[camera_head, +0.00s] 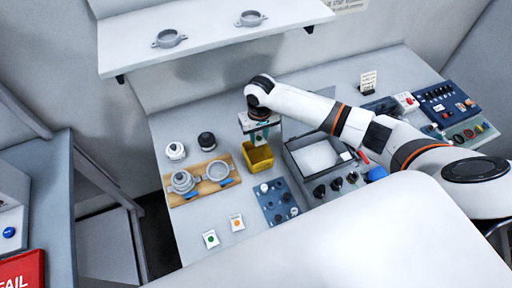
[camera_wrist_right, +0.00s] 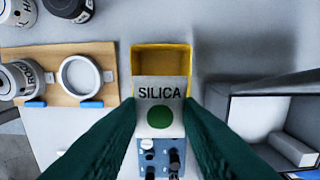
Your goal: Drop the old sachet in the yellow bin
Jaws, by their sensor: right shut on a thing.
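The yellow bin (camera_head: 259,160) stands open on the bench, right of the wooden board. My right gripper (camera_head: 260,137) is just above and behind the bin in the head view, pointing down. It is shut on a white sachet (camera_wrist_right: 160,93) marked SILICA with a green dot, held between the two dark green fingers. In the right wrist view the sachet covers the near part of the yellow bin (camera_wrist_right: 161,49), and the bin's far part shows as empty. I cannot tell the exact height of the sachet above the rim. My left gripper is not in view.
A wooden board (camera_head: 207,193) with metal sensor parts lies left of the bin. A grey open box (camera_head: 296,163) stands on the right, and a blue knob panel (camera_head: 268,211) in front. Two sachets, green-dotted (camera_head: 211,240) and orange-dotted (camera_head: 237,222), lie at the front.

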